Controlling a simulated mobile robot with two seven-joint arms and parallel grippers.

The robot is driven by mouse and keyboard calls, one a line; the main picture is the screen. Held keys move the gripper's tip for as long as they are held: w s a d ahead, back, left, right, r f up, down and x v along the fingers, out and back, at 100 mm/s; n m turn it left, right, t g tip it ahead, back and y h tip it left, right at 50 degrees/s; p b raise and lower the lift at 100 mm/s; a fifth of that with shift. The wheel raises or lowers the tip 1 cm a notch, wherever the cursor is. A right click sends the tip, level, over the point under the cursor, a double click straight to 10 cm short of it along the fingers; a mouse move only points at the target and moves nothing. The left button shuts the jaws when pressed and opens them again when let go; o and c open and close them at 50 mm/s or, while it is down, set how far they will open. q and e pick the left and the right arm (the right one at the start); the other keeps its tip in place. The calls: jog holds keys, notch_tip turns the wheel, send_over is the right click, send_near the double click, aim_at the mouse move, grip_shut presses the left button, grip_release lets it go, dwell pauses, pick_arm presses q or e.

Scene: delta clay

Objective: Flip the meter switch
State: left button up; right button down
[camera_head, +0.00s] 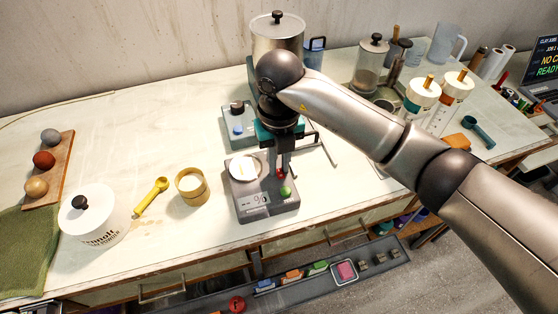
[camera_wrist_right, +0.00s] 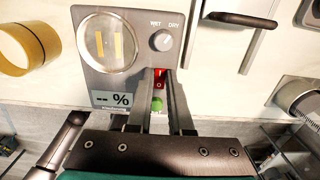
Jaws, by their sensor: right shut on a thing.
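The meter (camera_head: 262,207) is a grey box near the table's front edge, with a pale round window, a display and a green round light or button. In the right wrist view the meter (camera_wrist_right: 96,78) shows a WET/DRY knob (camera_wrist_right: 161,40), a display (camera_wrist_right: 112,99) with dashes and a percent sign, and the green part (camera_wrist_right: 157,104). The red switch (camera_wrist_right: 160,78), marked 0, sits between my right gripper's fingertips (camera_wrist_right: 160,80). My right gripper (camera_head: 282,174) points down at the meter's right side and is shut on the switch. My left gripper is not in view.
A second grey device (camera_head: 238,127) and a large metal pot (camera_head: 277,38) stand behind the meter. A yellow ring-shaped cup (camera_head: 191,187), a yellow scoop (camera_head: 151,196) and a white lidded pot (camera_head: 93,215) are to its left.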

jog(key=shift+s+d+t+y+b, duration=0.15)
jog(key=shift+t+y+b, duration=0.25)
jog(key=shift+t, duration=0.6)
jog(key=shift+s+t+b, duration=0.2)
jog(key=shift+t+b, duration=0.5)
jog(key=shift+b, duration=0.35)
jog(key=shift+t+b, duration=0.3)
jog(key=shift+r, duration=0.1)
jog(key=c, duration=0.8)
grip_release()
jog(key=shift+s, duration=0.1)
jog(key=v, duration=0.5)
jog(key=p+v, duration=0.1)
jog(key=v, duration=0.4)
jog(key=p+v, duration=0.1)
jog(key=v, duration=0.4)
jog(key=shift+d, duration=0.35)
